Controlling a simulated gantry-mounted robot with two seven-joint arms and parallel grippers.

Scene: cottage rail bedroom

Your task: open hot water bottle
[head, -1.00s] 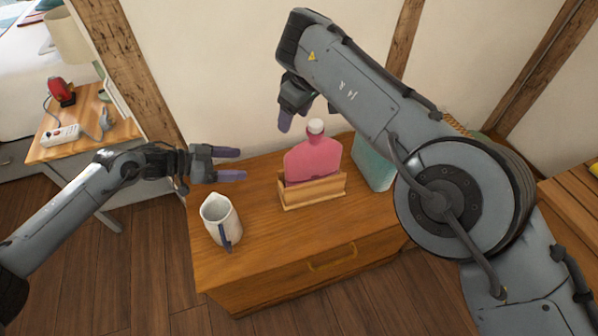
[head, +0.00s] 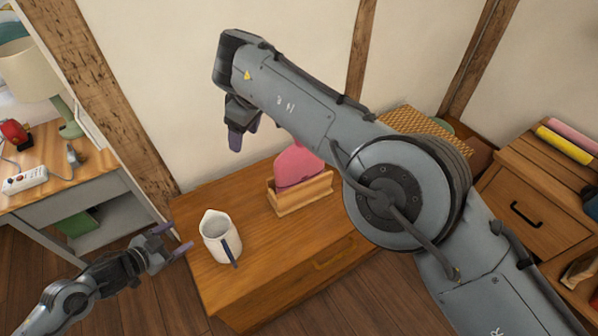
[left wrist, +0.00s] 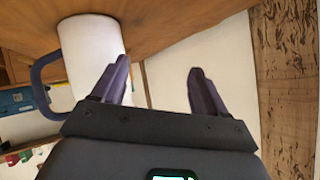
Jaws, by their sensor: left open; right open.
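The pink hot water bottle (head: 296,166) stands in a wooden holder (head: 304,196) on the wooden chest. My right arm hides its neck and white cap in the head view. My right gripper (head: 243,137) is open and empty, to the left of and above the bottle. My left gripper (head: 176,240) is open and empty, low at the chest's left edge, left of a white jug. In the left wrist view my left gripper (left wrist: 162,85) shows two spread fingers with nothing between them.
The white jug (head: 217,239) with a dark blue handle stands on the chest (head: 262,239); in the left wrist view the jug (left wrist: 90,60) is close beside the left fingers. A side table (head: 85,165) with a lamp is at left. A drawer unit (head: 520,205) is at right.

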